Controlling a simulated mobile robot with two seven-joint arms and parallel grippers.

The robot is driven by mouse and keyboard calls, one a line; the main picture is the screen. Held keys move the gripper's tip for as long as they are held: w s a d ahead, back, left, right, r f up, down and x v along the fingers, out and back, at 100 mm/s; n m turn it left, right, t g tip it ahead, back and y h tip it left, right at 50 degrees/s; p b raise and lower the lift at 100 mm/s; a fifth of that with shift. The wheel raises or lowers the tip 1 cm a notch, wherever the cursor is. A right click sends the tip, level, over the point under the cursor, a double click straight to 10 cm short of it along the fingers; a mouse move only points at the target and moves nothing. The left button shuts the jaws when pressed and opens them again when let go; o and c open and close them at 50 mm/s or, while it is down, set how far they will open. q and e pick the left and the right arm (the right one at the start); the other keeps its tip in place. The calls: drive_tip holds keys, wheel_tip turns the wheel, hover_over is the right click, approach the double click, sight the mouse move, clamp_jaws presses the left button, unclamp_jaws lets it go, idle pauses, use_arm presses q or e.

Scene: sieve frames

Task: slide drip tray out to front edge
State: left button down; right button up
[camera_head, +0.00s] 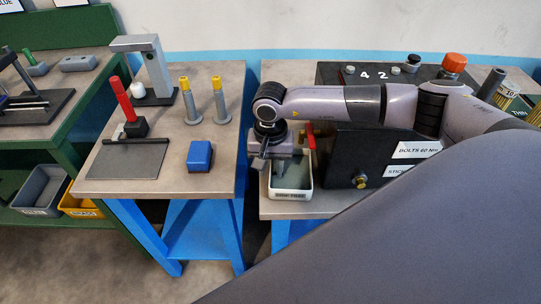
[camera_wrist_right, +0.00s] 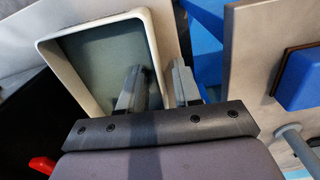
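The drip tray (camera_head: 291,194) is a pale, open-topped box with a dark label on its front. It stands near the front edge of the right bench, beside a dark cabinet. My right gripper (camera_head: 270,172) reaches down over the tray's left wall. In the right wrist view, the tray's pale rim (camera_wrist_right: 158,45) runs between the two fingers of the right gripper (camera_wrist_right: 160,80). One finger is inside the tray and the other outside, with gaps to the wall. The fingers are apart. Their contact with the tray floor cannot be told. My left gripper is not in view.
The dark cabinet (camera_head: 350,155) has a brass knob (camera_head: 361,182) and a red handle (camera_head: 310,136) close to the tray. A gap separates the right bench from the left bench (camera_head: 225,140), which holds a blue block (camera_head: 200,155) and yellow-topped posts.

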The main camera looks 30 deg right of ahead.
drive_tip(key=shift+f, duration=0.2)
clamp_jaws()
drive_tip(key=shift+a, duration=0.1)
